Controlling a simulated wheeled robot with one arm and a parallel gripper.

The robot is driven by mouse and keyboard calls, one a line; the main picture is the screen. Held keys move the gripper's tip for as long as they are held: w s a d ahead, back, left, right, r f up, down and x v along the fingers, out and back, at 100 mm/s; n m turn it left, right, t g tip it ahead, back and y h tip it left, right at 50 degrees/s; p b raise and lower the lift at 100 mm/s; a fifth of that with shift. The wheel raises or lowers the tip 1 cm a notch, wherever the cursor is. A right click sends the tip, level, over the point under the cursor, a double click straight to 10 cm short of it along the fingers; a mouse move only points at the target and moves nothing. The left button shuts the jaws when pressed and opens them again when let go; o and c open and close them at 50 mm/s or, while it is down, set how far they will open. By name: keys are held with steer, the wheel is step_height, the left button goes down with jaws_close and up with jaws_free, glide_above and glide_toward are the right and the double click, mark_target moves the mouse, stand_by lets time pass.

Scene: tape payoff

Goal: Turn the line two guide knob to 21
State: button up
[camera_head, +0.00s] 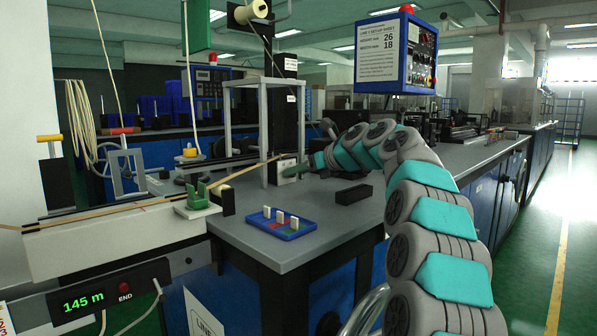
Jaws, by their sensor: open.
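My teal and grey arm reaches from the lower right over the bench, and my gripper (298,169) is at its far end, small and dark. It is open, beside a small white labelled block (286,179) at the foot of a black column (287,108). I cannot make out a guide knob or its scale there; the gripper may hide it.
A tan tape (100,212) runs through a green guide (199,196). A display (83,300) reads 145 m. The right aisle is clear.

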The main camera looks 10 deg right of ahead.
jaws_close()
stand_by(0.6)
